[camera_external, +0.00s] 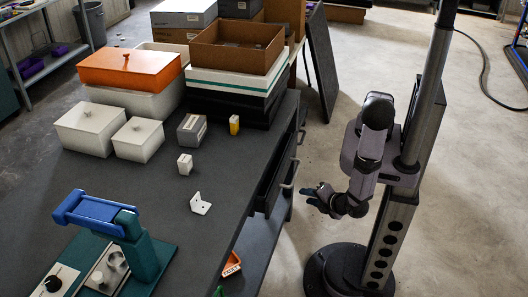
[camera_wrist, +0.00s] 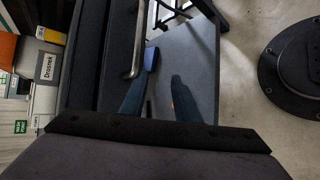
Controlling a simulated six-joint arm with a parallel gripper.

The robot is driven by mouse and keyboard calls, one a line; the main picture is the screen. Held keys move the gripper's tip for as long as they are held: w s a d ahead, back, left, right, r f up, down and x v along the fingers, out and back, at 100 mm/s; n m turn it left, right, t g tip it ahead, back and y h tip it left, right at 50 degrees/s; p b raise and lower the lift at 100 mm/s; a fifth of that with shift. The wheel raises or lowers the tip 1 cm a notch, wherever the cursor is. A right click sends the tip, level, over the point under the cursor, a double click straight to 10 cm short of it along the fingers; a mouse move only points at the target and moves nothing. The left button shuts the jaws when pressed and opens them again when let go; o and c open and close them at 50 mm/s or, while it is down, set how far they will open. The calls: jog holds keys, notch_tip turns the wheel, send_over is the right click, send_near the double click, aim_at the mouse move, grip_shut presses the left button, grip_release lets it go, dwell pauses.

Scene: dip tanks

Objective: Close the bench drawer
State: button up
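The bench (camera_external: 225,170) has a dark drawer (camera_external: 266,192) in its right side. The lower drawer seems to stand out a little from the bench, with a dark gap behind its front. Its metal bar handle (camera_external: 287,186) faces right, towards my gripper (camera_external: 316,198). In the wrist view the handle (camera_wrist: 138,45) runs up the picture beside the drawer front (camera_wrist: 117,50). My gripper (camera_wrist: 164,80) has its blue fingers apart and nothing visible between them. The fingers are to the right of the drawer front; I cannot tell whether the left finger touches it.
Another handle (camera_external: 301,137) sits farther along the bench side. An orange bin (camera_external: 231,264) is low at the bench's near right. Several boxes, lidded tanks and a blue-topped device (camera_external: 100,212) stand on the bench. The floor (camera_external: 325,150) between bench and my base is clear.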

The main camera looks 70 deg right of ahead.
aim_at(295, 174)
jog(key=shift+w+d+m+t+h+b, duration=0.4)
jog(key=shift+w+d+m+h+b, duration=0.3)
jog(key=shift+w+d, duration=0.75)
jog(key=shift+w+d+m+t+h+b, duration=0.45)
jog(key=shift+w+d+h, duration=0.5)
jog(key=shift+d, duration=0.85)
jog(key=shift+w+d+m+t+h+b, duration=0.4)
jog(key=shift+w+d+m+h, duration=0.2)
jog(key=shift+w+d, duration=0.95)
jog(key=shift+c, duration=0.6)
grip_shut()
